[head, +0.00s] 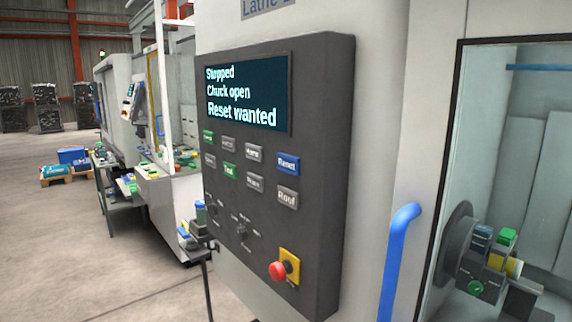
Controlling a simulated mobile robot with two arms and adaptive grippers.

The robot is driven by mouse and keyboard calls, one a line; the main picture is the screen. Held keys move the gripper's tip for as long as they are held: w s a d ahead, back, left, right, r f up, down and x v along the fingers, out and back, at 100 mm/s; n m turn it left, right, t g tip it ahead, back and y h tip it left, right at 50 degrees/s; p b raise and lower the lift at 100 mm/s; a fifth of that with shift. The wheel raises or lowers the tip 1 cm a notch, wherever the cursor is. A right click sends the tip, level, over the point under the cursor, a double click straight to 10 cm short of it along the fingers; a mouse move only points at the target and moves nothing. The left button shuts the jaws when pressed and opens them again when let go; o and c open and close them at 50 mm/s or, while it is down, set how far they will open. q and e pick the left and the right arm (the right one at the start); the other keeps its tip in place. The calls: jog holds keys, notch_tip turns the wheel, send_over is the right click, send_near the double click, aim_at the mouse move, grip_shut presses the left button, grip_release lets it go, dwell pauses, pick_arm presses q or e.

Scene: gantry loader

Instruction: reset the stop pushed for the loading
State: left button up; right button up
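A dark control panel (325,190) is mounted on the front of a white lathe, and its screen (247,93) reads "Stopped", "Chuck open", "Reset wanted". A red mushroom stop button (278,271) sits on a yellow plate (290,262) at the panel's lower right. Whether it is pressed in or out I cannot tell. A blue key (288,163) labelled "Reset" is at the right of the upper key rows, above a grey key labelled "Roof" (287,197). Neither of my grippers shows in the head view.
A blue door handle (398,262) stands right of the panel. Behind the lathe's window is a chuck (459,248) with green and yellow parts nearby. Another machine, a small side table (125,200) and pallets stand at left. The floor (60,255) at front left is clear.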

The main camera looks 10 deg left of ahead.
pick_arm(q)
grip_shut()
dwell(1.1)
